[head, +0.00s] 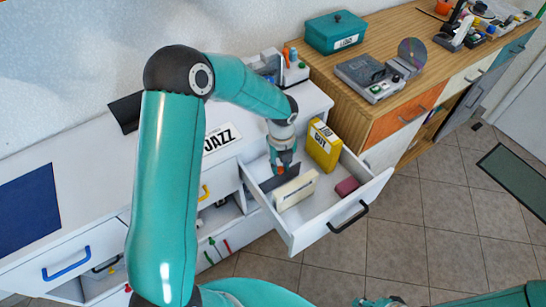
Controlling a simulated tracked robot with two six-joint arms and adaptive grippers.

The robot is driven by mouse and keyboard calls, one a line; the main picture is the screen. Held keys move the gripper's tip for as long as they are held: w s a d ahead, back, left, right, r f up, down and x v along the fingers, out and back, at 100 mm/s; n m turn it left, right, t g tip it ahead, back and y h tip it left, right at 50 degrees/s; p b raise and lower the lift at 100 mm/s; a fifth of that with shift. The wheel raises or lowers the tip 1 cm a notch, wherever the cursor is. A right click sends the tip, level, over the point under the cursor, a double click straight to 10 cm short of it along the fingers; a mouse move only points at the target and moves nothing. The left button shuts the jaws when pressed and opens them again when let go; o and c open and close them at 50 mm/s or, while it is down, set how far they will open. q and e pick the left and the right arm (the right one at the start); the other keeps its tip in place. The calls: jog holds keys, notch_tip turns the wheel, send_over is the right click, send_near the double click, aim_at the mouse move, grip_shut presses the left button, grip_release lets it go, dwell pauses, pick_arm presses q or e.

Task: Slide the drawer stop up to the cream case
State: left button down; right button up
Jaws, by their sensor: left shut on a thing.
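The cream case (296,191) stands on edge in the open white drawer (310,222). A dark grey plate, which looks like the drawer stop (265,185), stands behind the cream case, close to it. My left gripper (281,172) reaches down into the drawer from above and is shut on the drawer stop; its fingertips are partly hidden behind the case. Whether the stop touches the case cannot be told. Part of what may be my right gripper (380,301) shows at the bottom edge, cut off by the frame.
A yellow case (323,146) stands at the drawer's back right, and a dark red box (346,187) lies at its right side. A wooden cabinet (385,112) stands to the right. Tiled floor lies clear in front.

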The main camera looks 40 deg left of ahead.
pick_arm(q)
jog(key=c, duration=1)
grip_release()
jog(key=shift+w+r, duration=0.1)
jog(key=shift+w, duration=0.15)
jog(key=shift+s, duration=0.1)
notch_tip(320, 180, up, 12)
jog(key=shift+f, duration=0.1)
